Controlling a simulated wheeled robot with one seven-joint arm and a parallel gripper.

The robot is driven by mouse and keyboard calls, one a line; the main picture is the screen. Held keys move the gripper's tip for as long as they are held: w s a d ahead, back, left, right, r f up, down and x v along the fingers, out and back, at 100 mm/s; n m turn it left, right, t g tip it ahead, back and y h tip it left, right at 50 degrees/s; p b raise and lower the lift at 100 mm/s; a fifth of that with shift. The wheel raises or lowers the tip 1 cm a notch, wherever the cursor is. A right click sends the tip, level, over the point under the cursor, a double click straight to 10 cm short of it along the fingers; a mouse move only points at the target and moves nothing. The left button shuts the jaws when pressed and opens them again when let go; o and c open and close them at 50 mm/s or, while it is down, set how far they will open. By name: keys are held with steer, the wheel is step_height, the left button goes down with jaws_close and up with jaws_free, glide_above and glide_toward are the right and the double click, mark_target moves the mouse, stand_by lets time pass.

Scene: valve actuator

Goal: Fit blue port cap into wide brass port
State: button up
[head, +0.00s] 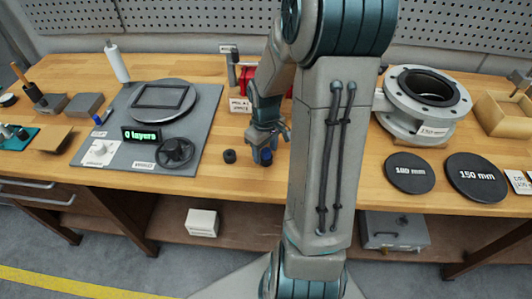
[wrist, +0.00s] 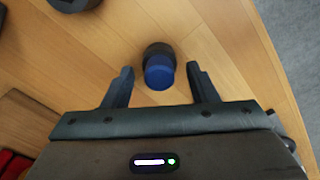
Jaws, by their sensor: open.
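The blue port cap (head: 266,158) stands on the wooden bench near its front edge, left of my arm in the head view. In the wrist view the cap (wrist: 159,74) shows a blue top and a dark body, between my finger tips. My gripper (wrist: 160,70) is open, with a gap on each side of the cap. In the head view my gripper (head: 262,148) points down at the cap. I cannot make out a brass port in either view; my arm hides part of the bench.
A dark cap (head: 230,156) stands just left of the blue one; a dark round object shows in the wrist view (wrist: 74,3). A red object (head: 248,76) is partly hidden behind my arm. A grey panel (head: 203,140) lies left; a flanged ring (head: 398,113) stands right.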

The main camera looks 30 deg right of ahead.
steer(key=c, duration=1)
steer(key=shift+c, duration=0.2)
steer(key=shift+r, duration=0.1)
